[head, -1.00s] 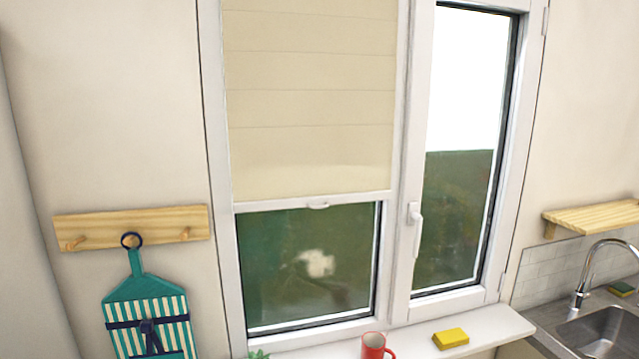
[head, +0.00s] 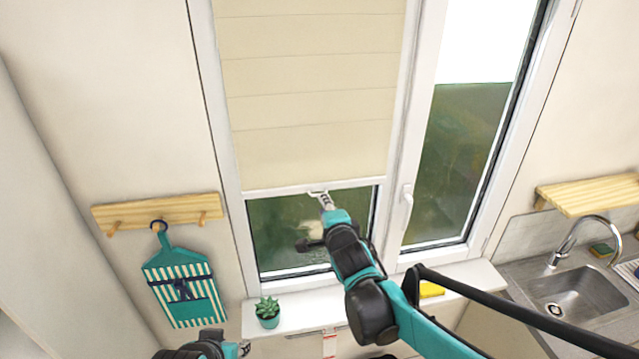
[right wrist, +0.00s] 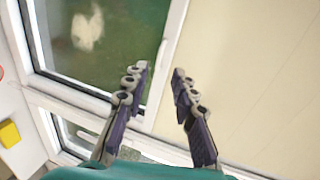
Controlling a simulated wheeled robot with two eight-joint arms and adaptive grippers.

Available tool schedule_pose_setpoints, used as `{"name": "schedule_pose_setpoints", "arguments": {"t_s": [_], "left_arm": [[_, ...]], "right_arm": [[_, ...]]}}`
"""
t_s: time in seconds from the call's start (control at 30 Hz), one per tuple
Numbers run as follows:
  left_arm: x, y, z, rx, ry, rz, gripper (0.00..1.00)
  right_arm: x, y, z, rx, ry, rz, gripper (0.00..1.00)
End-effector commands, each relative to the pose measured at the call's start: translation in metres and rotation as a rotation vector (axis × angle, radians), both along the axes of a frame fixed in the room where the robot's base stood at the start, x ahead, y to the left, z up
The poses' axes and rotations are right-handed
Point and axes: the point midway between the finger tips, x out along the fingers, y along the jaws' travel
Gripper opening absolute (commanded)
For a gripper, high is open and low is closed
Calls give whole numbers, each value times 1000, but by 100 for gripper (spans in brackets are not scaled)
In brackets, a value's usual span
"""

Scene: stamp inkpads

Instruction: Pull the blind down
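The cream blind (head: 310,100) hangs partway down the left window pane, with a white bottom bar (head: 270,189) and a small pull handle (head: 317,192). My right gripper (head: 322,196) is at that handle in the head view. In the right wrist view, my right gripper's fingers (right wrist: 160,71) are open with a gap between the tips. The blind (right wrist: 240,80) and its white bar (right wrist: 176,25) show there, with the pale handle (right wrist: 163,52) just beyond the gap. I cannot tell whether they touch. My left gripper (head: 215,345) is low at the bottom edge, its fingers unclear.
The sill (head: 292,315) holds a green potted plant (head: 267,312) and a yellow block (head: 431,289). A window handle (head: 407,205) sticks out right of the blind. A sink (head: 570,290) is at right.

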Motion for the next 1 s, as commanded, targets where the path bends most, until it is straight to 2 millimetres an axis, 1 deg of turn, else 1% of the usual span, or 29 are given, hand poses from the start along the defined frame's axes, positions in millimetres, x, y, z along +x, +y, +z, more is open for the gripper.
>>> {"name": "schedule_pose_setpoints", "arguments": {"t_s": [0.17, 0.4, 0.5, 0.67, 0.9, 0.93, 0.97, 1.0], "left_arm": [[0, 0, 1, 0, 0, 0, 35], [0, 0, 6, 0, 0, 0, 35], [0, 0, 7, 0, 0, 0, 35], [0, 0, 8, 0, 0, 0, 35], [0, 0, 8, 0, 0, 0, 35], [0, 0, 8, 0, 0, 0, 35], [0, 0, 8, 0, 0, 0, 35], [0, 0, 8, 0, 0, 0, 35]], "right_arm": [[20, 4, -6, 2, 0, -1, 27], [54, 10, -15, 2, 0, -1, 27], [64, 12, -18, 1, 0, -1, 27], [72, 14, -20, 1, 0, -1, 27], [72, 14, -21, 0, 1, -1, 27], [72, 14, -21, 0, 1, -1, 21], [72, 14, -21, 0, 1, -1, 14], [72, 14, -21, 0, 1, -1, 3]]}}
